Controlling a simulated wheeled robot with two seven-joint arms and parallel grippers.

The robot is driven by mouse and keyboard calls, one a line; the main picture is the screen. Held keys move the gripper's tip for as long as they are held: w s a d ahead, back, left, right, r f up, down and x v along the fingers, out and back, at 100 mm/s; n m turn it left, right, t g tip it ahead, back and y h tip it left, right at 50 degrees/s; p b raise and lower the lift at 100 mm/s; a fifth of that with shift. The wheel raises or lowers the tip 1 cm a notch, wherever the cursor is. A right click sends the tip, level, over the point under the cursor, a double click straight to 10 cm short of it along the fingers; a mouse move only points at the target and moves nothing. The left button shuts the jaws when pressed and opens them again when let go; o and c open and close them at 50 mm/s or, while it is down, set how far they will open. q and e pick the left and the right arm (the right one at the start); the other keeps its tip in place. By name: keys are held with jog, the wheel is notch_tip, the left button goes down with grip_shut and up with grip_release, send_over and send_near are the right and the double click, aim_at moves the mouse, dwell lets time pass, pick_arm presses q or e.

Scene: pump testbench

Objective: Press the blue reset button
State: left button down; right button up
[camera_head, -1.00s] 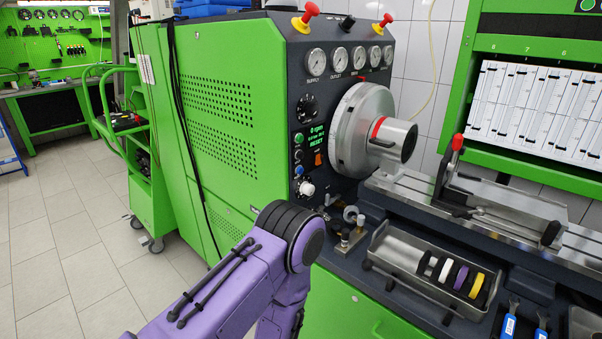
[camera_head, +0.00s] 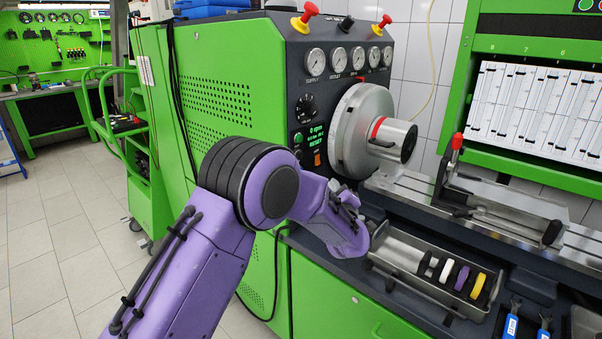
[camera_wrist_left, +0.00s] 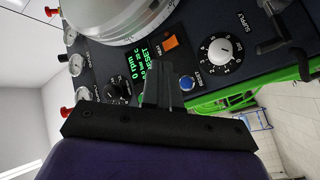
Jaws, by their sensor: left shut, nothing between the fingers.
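The blue reset button (camera_wrist_left: 187,83) shows in the left wrist view on the dark control panel, with a small label beside it. In the head view my arm hides it. My left gripper (camera_wrist_left: 158,72) is shut and empty, its dark fingers pointing at the panel. In the wrist view the fingertips appear just left of the button, between it and the green-lit screen (camera_wrist_left: 141,62). I cannot tell whether they touch the panel. In the head view the screen (camera_head: 316,137) shows 0 rpm and the word RESET. My right gripper is not in view.
An orange switch (camera_wrist_left: 168,43) and a white supply knob (camera_wrist_left: 220,50) sit close to the button. The round chuck (camera_head: 362,130) juts out to the right of the panel. A tray with coloured rings (camera_head: 400,258) lies on the bench below.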

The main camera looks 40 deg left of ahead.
pick_arm(q)
jog(key=shift+a+f, duration=0.1)
jog(key=a+b, duration=0.1)
jog(key=a, duration=0.7)
jog(key=shift+w+a, duration=0.3)
jog(key=shift+w, duration=0.05)
jog(key=shift+a, duration=0.1)
dwell(1.7)
jog(key=shift+a, duration=0.3)
jog(key=shift+a, duration=0.55)
dwell(0.6)
jog(key=shift+d, duration=0.95)
